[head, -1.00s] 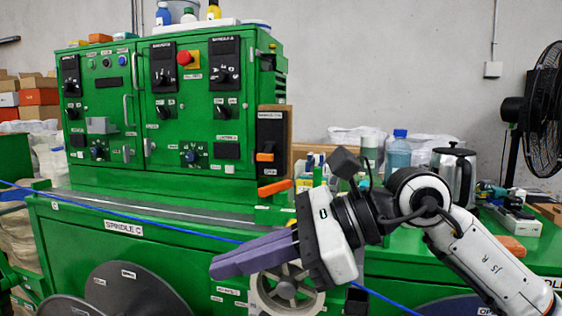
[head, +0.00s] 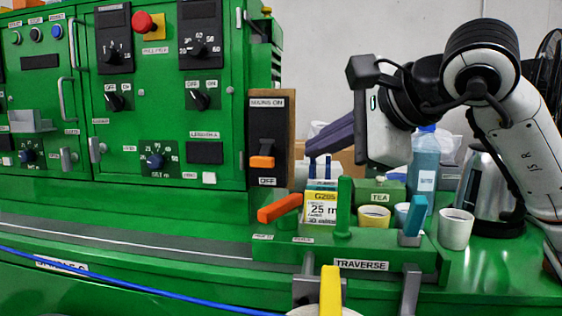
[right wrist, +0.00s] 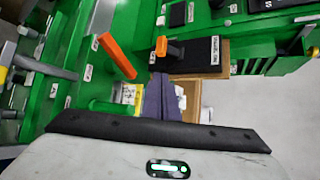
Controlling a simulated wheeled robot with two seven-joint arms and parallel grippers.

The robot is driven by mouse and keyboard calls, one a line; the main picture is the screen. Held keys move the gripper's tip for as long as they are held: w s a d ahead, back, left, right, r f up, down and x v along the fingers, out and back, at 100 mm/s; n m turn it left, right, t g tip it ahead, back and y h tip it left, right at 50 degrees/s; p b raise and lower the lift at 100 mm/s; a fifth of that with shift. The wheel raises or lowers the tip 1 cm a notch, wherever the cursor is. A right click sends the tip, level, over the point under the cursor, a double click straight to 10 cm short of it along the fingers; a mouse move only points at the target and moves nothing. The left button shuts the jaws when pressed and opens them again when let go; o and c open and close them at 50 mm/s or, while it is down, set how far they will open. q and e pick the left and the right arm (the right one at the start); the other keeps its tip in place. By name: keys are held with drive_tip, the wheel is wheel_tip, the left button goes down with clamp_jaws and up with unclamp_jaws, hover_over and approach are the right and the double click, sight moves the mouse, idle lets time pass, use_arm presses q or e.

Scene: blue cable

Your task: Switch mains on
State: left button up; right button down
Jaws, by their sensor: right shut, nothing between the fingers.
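The mains switch is a black panel (head: 268,122) on a wooden board, on the right side of the green cabinet. Its label above appears to read MAINS ON, with OFF below. Its orange lever (head: 262,162) sits low, near the OFF label. In the right wrist view the lever (right wrist: 163,46) and panel (right wrist: 200,54) lie just beyond my fingertips. My right gripper (head: 310,148) is shut and empty, its purple fingers pointing left toward the board, a little right of the lever and apart from it in the head view. My left gripper is not in view.
Cups, a 25 m box (head: 321,207), a bottle (head: 425,165) and a kettle (head: 487,190) crowd the shelf. A blue cable (head: 120,280) runs along the front.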

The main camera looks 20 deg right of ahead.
sight(265, 154)
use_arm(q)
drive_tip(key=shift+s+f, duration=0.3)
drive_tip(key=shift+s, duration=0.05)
use_arm(e)
drive_tip(key=x, duration=1)
drive_tip(key=shift+a+f, duration=0.1)
drive_tip(key=shift+a+r+p, duration=0.15)
drive_tip(key=shift+r+p, duration=0.15)
drive_tip(key=shift+p, duration=0.25)
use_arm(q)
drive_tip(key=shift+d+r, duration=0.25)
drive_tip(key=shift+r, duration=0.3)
use_arm(e)
drive_tip(key=shift+s+g, duration=0.1)
drive_tip(key=shift+g, duration=0.2)
use_arm(q)
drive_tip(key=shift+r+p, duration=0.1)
drive_tip(key=shift+p, duration=0.3)
